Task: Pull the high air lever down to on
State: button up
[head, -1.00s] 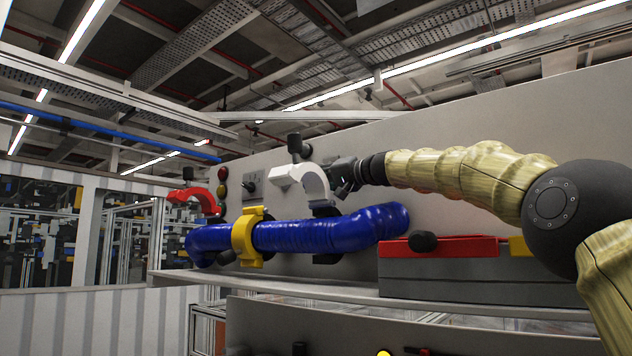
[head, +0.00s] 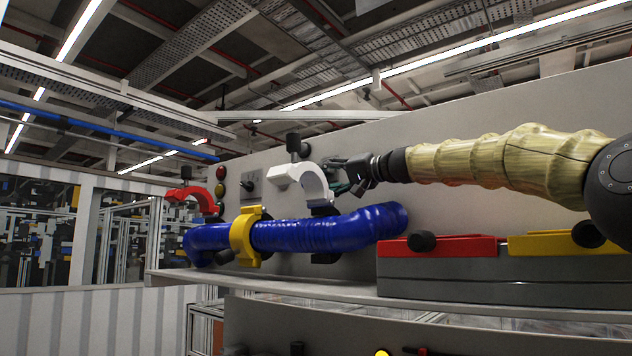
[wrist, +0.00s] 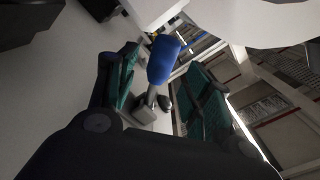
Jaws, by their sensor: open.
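A lever with a blue handle (wrist: 164,62) and a thin metal stem shows in the wrist view, on a grey fitting at the panel. It appears in the gap between my fingers, and I cannot tell how far beyond the fingertips it is. My gripper (head: 345,172) is open and empty in the head view, just right of the white clamp. Its two green-padded fingers also frame the wrist view (wrist: 162,85). In the head view I cannot make out the blue handle. A small dark lever (head: 247,186) on a grey plate shows left of the white clamp.
The white curved clamp (head: 312,181) stands close beside my gripper. Below are a thick blue hose (head: 320,234) with a yellow clamp (head: 241,237) and a grey box with a red top (head: 450,247). A red clamp (head: 188,195) is further left. The panel (head: 480,105) above my arm is bare.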

jog(key=v, duration=0.6)
jog(key=shift+s+d, duration=0.2)
jog(key=shift+s, duration=0.05)
jog(key=shift+f, duration=0.1)
